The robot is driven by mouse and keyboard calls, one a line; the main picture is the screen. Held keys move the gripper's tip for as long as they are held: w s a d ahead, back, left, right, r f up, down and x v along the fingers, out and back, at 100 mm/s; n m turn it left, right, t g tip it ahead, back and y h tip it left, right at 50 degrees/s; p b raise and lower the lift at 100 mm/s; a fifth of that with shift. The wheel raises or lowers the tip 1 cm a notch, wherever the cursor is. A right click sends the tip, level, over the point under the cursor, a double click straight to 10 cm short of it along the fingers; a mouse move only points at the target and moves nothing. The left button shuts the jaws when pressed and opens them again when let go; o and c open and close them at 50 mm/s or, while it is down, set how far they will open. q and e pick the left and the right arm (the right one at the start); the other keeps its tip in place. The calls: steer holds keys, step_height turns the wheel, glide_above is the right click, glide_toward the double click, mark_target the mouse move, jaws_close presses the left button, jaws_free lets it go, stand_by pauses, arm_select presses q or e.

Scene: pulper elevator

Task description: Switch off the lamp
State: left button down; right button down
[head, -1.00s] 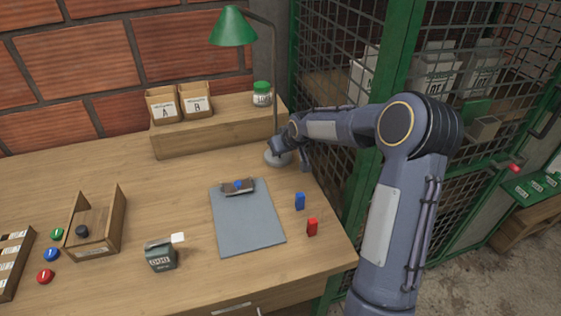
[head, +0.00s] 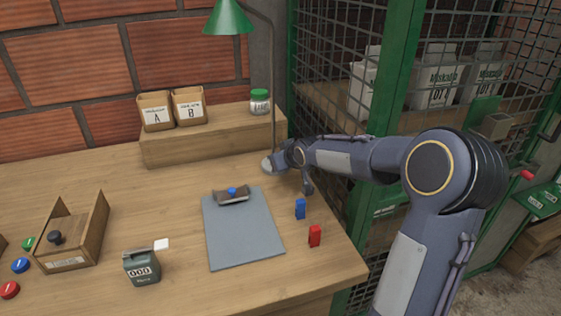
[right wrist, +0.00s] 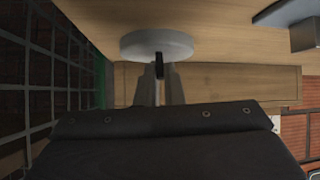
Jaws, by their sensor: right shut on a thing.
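The lamp (head: 229,17) has a green shade, a thin curved stem and a round pale base at the back right of the desk. Its bulb is hidden under the shade, and I cannot tell whether it is lit. My right gripper (head: 277,163) is low at the lamp's base. In the right wrist view the pale round base (right wrist: 157,44) is just beyond the fingers (right wrist: 160,72). A small dark part (right wrist: 158,66) of the lamp shows between the fingers, which are shut on the lamp. My left gripper is not in view.
A clipboard (head: 243,235), a blue figure (head: 300,209) and a red figure (head: 314,236) are in front of the arm. Boxes A (head: 155,111) and B (head: 189,107) and a green-lidded jar (head: 259,102) stand on the wooden shelf (head: 210,143). A green mesh cage (head: 393,110) is close on the right.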

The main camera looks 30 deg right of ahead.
steer(key=c, duration=1.5)
jaws_free()
steer(key=shift+c, duration=0.2)
steer(key=shift+s, duration=0.1)
steer(key=p+v, duration=0.1)
steer(key=v, duration=0.6)
steer(key=shift+s+r, duration=0.25)
steer(key=shift+f, duration=0.1)
